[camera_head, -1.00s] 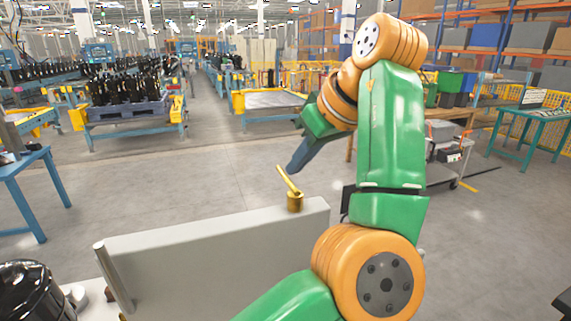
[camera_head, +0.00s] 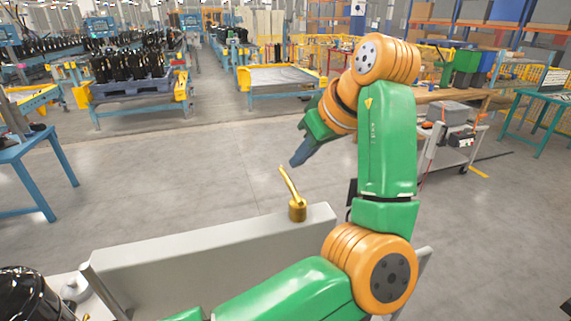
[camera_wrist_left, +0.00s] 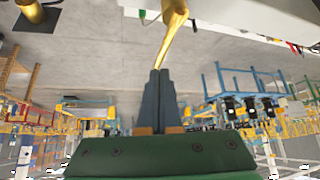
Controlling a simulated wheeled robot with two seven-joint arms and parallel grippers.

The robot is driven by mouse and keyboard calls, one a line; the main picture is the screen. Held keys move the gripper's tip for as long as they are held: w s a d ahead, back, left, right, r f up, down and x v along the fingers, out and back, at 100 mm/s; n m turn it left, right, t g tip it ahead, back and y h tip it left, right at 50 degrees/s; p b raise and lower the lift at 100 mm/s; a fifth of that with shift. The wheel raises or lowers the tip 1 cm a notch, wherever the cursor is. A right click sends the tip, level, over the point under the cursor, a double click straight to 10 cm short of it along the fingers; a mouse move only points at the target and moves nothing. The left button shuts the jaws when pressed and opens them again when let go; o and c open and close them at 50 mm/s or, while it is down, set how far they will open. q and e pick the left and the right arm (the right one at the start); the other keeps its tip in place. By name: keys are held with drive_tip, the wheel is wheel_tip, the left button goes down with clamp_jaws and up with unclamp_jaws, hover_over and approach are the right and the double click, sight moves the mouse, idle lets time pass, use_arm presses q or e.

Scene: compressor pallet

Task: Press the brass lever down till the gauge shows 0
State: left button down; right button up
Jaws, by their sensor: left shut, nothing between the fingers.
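The brass lever (camera_head: 290,187) stands tilted up to the left from its brass base (camera_head: 298,211) on top of a grey panel. My left gripper (camera_head: 294,163) is shut and empty, its dark fingers just above and right of the lever's upper end. In the left wrist view the shut fingers (camera_wrist_left: 160,72) point at the lever (camera_wrist_left: 172,28), whose tip ends right by them. I cannot tell whether they touch. No gauge can be made out in either view. My right gripper is not in view.
The grey panel (camera_head: 210,255) runs across the front. A black rounded object (camera_head: 28,293) is at the lower left. A blue table (camera_head: 25,150) stands at the left, a grey cart (camera_head: 447,150) at the right. Open floor lies beyond the panel.

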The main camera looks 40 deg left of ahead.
sight(285, 174)
use_arm(q)
drive_tip(key=b+x, duration=0.1)
drive_tip(key=x, duration=0.2)
drive_tip(key=shift+a+f, duration=0.15)
drive_tip(key=shift+f, duration=0.1)
drive_tip(key=shift+s+a+f+b, duration=0.1)
drive_tip(key=shift+a+f+b, duration=0.2)
drive_tip(key=shift+f+b, duration=0.1)
drive_tip(key=shift+a, duration=0.1)
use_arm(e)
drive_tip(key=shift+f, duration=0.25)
use_arm(q)
drive_tip(key=shift+f, duration=0.1)
